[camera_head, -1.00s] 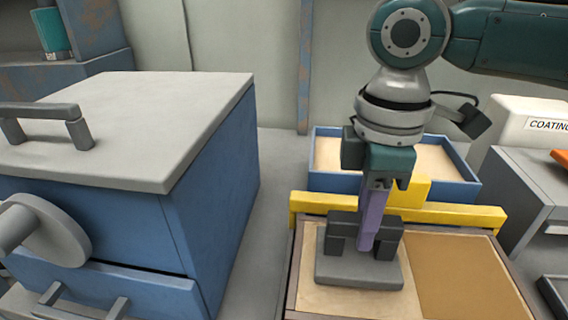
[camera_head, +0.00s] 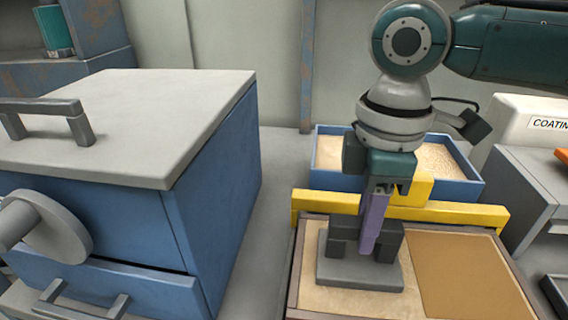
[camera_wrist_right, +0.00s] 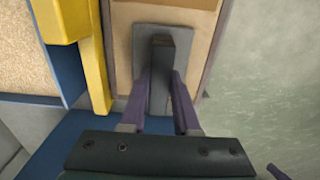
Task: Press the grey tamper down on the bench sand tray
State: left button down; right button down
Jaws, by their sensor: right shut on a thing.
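The grey tamper (camera_head: 360,273) has a flat plate and a dark upright handle. Its plate rests on, or just over, the pale left part of the bench sand tray (camera_head: 318,298); any small gap cannot be told. My right gripper (camera_head: 372,240) comes down from above, shut on the tamper's handle. In the right wrist view the tamper plate (camera_wrist_right: 146,50) lies beyond the purple fingers (camera_wrist_right: 158,105), which stand on both sides of the handle. My left gripper is not in view.
A yellow bar (camera_head: 440,213) runs along the tray's back edge. Behind it stands a blue box of sand (camera_head: 470,187). A large blue cabinet with a grey lid (camera_head: 130,120) stands at left. A grey unit (camera_head: 535,195) and a white box marked COATING (camera_head: 520,118) are at right.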

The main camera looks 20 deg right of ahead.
dwell(0.4)
jog(key=shift+f+p, duration=0.1)
jog(key=shift+p, duration=0.35)
dwell(0.6)
dwell(0.6)
notch_tip(320, 180, up, 4)
jog(key=p, duration=0.4)
jog(key=shift+f, duration=0.15)
notch_tip(320, 180, up, 4)
jog(key=p, duration=0.5)
jog(key=shift+f, duration=0.3)
